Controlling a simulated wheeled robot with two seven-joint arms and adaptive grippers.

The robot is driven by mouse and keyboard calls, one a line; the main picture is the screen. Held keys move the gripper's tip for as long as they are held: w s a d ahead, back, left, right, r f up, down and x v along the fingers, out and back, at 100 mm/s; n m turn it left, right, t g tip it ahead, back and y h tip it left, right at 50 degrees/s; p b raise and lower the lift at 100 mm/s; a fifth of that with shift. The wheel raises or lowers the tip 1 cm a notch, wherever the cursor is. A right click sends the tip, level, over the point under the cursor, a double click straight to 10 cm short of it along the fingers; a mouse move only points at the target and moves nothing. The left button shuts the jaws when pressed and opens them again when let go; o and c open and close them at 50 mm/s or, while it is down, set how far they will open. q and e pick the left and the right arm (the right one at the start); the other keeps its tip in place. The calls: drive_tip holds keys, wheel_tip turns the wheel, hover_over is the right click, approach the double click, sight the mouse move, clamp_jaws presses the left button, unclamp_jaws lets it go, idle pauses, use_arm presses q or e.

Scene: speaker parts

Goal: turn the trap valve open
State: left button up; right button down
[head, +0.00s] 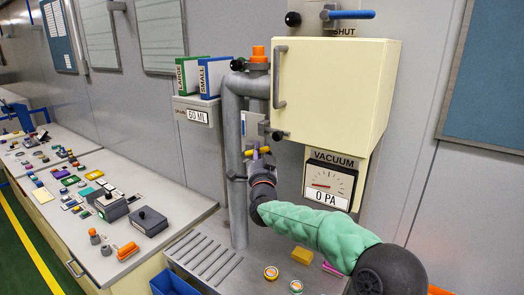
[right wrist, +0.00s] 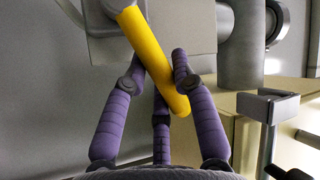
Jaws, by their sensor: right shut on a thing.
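A yellow lever (right wrist: 152,58) slants across the right wrist view from upper left to lower right, in front of a grey block. My right gripper (right wrist: 160,72) has purple fingers closed around this lever from both sides. In the head view my right gripper (head: 258,161) is at the grey pipe, left of the cream cabinet, with a little of the yellow lever (head: 264,150) showing above it. No label for the lever is readable. My left gripper is not in view.
The cream cabinet (head: 330,90) with a grey handle stands right of the pipe (head: 233,150). A blue-handled valve (head: 350,14) marked SHUT is above it. The vacuum gauge (head: 328,187) is below, reading 0 PA. A control desk (head: 110,225) is at left.

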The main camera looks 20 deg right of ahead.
drive_tip(key=shift+w+a+r+n+g+y+p, duration=0.1)
drive_tip(key=shift+r+n+g+y+p, duration=0.2)
drive_tip(key=shift+n+p, duration=0.3)
drive_tip(key=shift+w+a+r+n+g+y+p, duration=0.1)
drive_tip(key=shift+r+n+g+y+p, duration=0.25)
drive_tip(key=shift+p, duration=0.4)
drive_tip(key=shift+f, duration=0.1)
drive_tip(key=c, duration=1)
unclamp_jaws()
drive_tip(key=shift+o, duration=0.2)
drive_tip(key=v, duration=1.2)
drive_tip(key=shift+f, duration=0.15)
